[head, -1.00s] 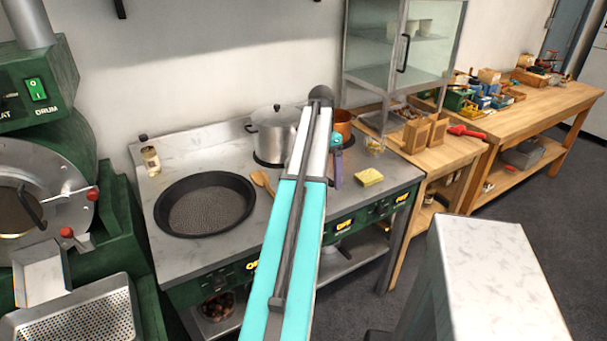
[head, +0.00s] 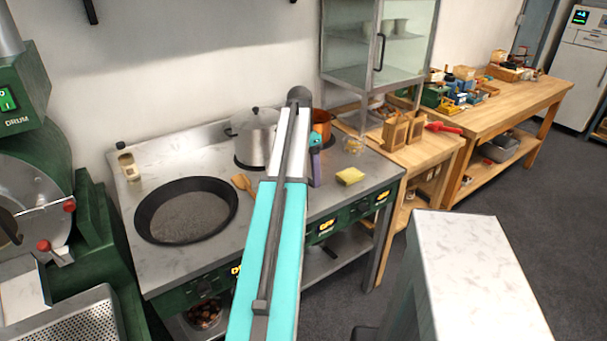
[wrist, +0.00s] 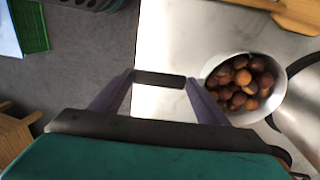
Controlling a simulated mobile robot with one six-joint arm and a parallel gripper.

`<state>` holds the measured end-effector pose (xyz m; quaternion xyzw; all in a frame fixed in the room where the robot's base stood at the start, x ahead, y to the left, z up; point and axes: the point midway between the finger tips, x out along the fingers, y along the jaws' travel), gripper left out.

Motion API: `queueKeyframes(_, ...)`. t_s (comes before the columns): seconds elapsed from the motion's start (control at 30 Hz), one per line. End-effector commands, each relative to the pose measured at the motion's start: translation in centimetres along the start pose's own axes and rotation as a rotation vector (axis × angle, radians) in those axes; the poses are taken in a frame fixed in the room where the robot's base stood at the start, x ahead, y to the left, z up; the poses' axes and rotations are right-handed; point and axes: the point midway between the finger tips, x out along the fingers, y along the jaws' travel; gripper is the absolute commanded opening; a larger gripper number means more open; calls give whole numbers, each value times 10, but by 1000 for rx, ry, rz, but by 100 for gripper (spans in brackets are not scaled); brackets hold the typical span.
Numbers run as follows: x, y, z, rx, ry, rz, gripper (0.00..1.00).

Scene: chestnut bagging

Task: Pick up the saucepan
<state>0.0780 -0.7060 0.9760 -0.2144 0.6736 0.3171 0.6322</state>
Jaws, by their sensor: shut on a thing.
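The copper saucepan (head: 321,123) is at the back right of the steel cooktop, partly hidden behind my arm in the head view. In the wrist view the saucepan (wrist: 206,73) is seen from above with a pale rim, full of brown chestnuts (wrist: 238,82). Its dark handle (wrist: 148,78) lies between the purple fingers. My gripper (wrist: 161,82) is shut on that handle. In the head view my gripper (head: 315,160) shows as a purple finger just in front of the saucepan. I cannot tell whether the saucepan is clear of the surface.
A lidded steel pot (head: 252,140) stands close beside the saucepan. A wide black pan (head: 187,212), a wooden spoon (head: 243,184) and a yellow sponge (head: 350,176) lie on the cooktop. A glass cabinet (head: 350,50) and wooden bench (head: 420,154) stand to the right.

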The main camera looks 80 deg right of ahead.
Motion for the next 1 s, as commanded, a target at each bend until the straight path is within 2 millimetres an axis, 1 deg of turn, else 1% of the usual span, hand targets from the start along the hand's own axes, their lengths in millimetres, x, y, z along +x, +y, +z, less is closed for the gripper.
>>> queueKeyframes(0.5, -37, 5, 0, 0, 1, -3, 40)
queueKeyframes(0.77, -33, 24, 11, 0, 1, -2, 40)
queueKeyframes(1.0, -32, 47, 24, 0, 1, -2, 40)
